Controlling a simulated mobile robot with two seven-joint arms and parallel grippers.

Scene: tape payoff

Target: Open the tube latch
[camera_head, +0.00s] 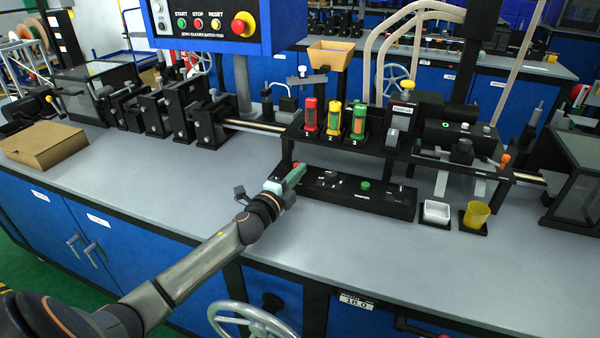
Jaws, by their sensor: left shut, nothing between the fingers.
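My left gripper (295,174) is shut with nothing held. Its greenish fingertips are at the left end of the low black strip (358,194) at the front of the machine, below the tube rack. I cannot tell whether they touch it. A small red tip shows beside the fingers. The rack holds a red tube (311,114), a yellow tube (334,118) and a green-and-orange tube (358,122), upright above the labels 1, 2 and 3. A grey-and-black lever-like part (398,122) stands right of them. I cannot tell which part is the tube latch. My right gripper is not in view.
A white tray (436,212) and a yellow cup (475,214) stand right of the strip. A cardboard box (45,146) lies at the left. A blue control panel (210,25) hangs above. The grey bench top (170,185) is clear left of my arm. A handwheel (250,320) is below its front edge.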

